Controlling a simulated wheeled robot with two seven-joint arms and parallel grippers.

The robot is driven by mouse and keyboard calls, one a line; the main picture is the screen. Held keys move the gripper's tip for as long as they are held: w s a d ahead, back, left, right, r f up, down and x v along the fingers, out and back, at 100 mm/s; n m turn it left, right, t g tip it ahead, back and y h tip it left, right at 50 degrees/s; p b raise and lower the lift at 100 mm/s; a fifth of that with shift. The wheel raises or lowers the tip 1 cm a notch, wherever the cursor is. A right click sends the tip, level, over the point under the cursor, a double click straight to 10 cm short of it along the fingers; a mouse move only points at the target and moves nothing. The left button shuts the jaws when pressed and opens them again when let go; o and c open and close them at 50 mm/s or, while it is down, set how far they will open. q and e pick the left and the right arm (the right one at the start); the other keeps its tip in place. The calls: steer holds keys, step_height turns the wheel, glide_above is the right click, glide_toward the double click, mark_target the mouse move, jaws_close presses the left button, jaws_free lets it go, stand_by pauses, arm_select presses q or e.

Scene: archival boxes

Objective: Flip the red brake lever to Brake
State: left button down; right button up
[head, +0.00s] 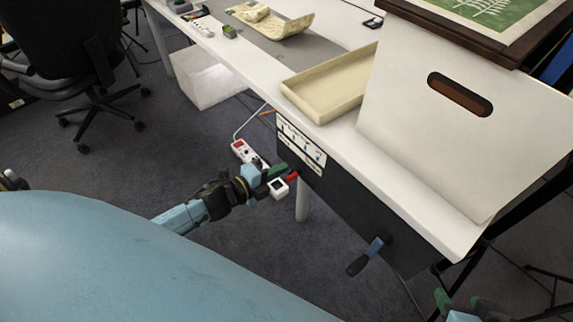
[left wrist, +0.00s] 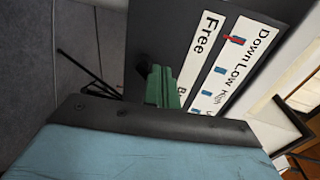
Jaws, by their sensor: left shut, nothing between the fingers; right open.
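The red brake lever (head: 292,177) shows as a short red piece at the lower left of the dark panel under the table's front edge. My left gripper (head: 277,172) is shut and empty, its green fingertips right beside the lever; I cannot tell whether they touch it. In the left wrist view the shut green fingers (left wrist: 160,86) stand before the label strip (left wrist: 200,45), which reads "Free"; the word starting with "B" is partly hidden. The lever itself cannot be made out there. My right gripper (head: 460,304) is open at the bottom right, partly cut off.
A second label strip (left wrist: 236,60) reads "Down Low High", with a red mark near "Down". A blue-handled crank (head: 370,256) sticks out of the panel to the right. A white archival box (head: 450,130) and a cream tray (head: 325,88) stand on the table (head: 245,65). A power strip (head: 243,151) lies beyond my left gripper.

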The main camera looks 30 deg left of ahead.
arm_select(q)
steer(key=shift+s+a+p, duration=0.2)
steer(key=shift+s+a, duration=0.7)
steer(key=shift+s, duration=0.2)
steer(key=shift+s+a+p, duration=0.2)
steer(key=shift+s+a, duration=0.65)
steer(key=shift+s, duration=0.25)
